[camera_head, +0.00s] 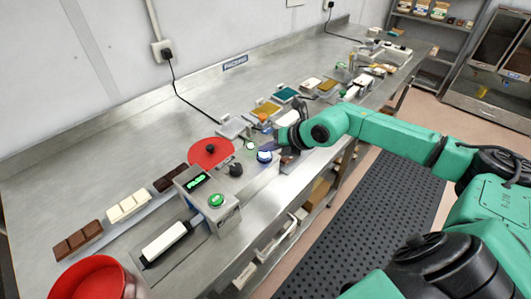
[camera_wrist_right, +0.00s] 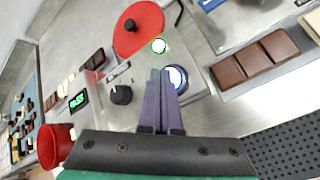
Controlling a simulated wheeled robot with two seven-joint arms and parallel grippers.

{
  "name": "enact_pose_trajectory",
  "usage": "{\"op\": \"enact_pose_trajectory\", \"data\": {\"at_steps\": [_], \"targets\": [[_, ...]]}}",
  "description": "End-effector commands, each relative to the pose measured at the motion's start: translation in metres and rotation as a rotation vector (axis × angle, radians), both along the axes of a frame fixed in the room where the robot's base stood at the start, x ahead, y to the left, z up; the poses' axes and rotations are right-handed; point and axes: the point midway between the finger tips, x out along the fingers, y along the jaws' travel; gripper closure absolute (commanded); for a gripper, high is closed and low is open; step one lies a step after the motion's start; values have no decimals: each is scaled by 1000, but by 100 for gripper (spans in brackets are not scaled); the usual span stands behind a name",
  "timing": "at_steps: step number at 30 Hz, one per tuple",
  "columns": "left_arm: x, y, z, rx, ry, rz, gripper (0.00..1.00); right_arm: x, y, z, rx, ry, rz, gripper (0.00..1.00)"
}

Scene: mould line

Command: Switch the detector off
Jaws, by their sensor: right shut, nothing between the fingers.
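The detector is a grey metal unit on the bench, with a green-lit display (camera_head: 196,181) and a round green button (camera_head: 216,199) on its front box. Beside it are a black knob (camera_head: 236,170), a green lamp (camera_head: 251,145) and a blue-ringed white button (camera_head: 264,157). In the right wrist view the lit button (camera_wrist_right: 177,78) lies just beyond my fingertips, partly hidden by them. My right gripper (camera_wrist_right: 164,74) is shut and empty, its tips close to that button. I cannot tell whether they touch it. The display (camera_wrist_right: 78,98) and knob (camera_wrist_right: 121,94) lie left of the fingers. My left gripper is out of view.
A red disc (camera_head: 210,151) with a black knob stands behind the unit. Chocolate bars (camera_head: 78,240) lie at the left, with a red container (camera_head: 97,278) in front. Several coloured trays (camera_head: 285,95) stand farther along. The bench's back left is clear.

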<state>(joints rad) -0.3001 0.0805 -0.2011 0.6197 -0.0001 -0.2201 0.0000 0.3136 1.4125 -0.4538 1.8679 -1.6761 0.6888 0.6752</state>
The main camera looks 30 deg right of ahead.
Motion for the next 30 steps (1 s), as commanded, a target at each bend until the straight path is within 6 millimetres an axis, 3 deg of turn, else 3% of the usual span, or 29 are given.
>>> {"op": "enact_pose_trajectory", "data": {"at_steps": [3, 13, 26, 30], "targets": [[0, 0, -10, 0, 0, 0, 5, 0, 0, -8, -1, 0, 1, 100], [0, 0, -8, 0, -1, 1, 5, 0, 0, -6, -1, 1, 0, 100], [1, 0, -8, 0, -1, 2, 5, 0, 0, 2, 0, 1, 1, 100], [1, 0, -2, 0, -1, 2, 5, 0, 0, 13, 0, 0, 0, 100]]}}
